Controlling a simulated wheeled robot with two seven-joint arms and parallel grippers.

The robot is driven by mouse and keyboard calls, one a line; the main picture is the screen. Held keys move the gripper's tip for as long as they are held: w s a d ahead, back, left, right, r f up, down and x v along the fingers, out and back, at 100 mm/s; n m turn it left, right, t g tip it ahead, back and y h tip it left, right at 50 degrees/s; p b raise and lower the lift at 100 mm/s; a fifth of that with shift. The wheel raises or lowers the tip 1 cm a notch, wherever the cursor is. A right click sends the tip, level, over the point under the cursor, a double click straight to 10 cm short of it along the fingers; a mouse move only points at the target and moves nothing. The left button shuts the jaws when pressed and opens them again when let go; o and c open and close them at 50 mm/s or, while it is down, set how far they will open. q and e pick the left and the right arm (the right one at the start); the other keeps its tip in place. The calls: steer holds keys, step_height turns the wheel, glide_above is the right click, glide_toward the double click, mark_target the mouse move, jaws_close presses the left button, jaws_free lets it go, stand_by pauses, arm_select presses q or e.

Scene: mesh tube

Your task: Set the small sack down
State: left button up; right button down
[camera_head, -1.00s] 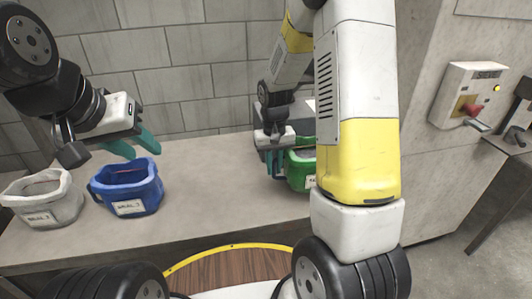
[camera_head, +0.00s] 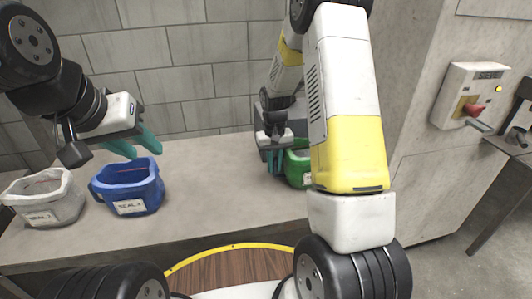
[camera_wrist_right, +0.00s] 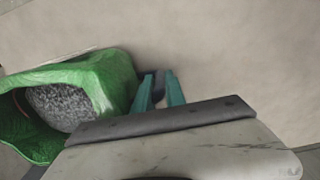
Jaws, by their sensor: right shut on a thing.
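The green sack (camera_head: 297,168) is at the right end of the counter, partly hidden behind my right arm. In the right wrist view the green sack (camera_wrist_right: 100,75) is open-topped, with grey grainy stuff inside. My right gripper (camera_head: 272,168) is at its left side in the head view. Its teal fingers (camera_wrist_right: 160,92) are close together at the sack's edge, shut on it. Whether the sack's base touches the counter is hidden. My left gripper (camera_head: 133,148) is open and empty above and behind the blue sack (camera_head: 130,188).
A white labelled sack (camera_head: 45,200) stands left of the blue one on the grey counter (camera_head: 215,195). The counter is clear between the blue and green sacks. A tiled wall (camera_head: 190,60) stands behind. A switch box (camera_head: 468,95) is on the grey panel at right.

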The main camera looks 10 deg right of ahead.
steer(key=shift+f, duration=0.1)
steer(key=c, duration=1.4)
jaws_free()
step_height(320, 180, up, 12)
steer(key=shift+r, duration=0.2)
steer(key=s+r+t, duration=0.2)
steer(key=s+r, duration=0.3)
steer(key=s, duration=0.3)
steer(key=s+a+r+t+y, duration=0.1)
steer(key=s+r+t, duration=0.1)
steer(key=s+r, duration=0.3)
steer(key=s+a+r+t+y, duration=0.1)
steer(key=s+r+t, duration=0.1)
steer(key=s+r, duration=0.4)
steer(key=shift+s+a, duration=0.1)
steer(key=shift+s, duration=2.55)
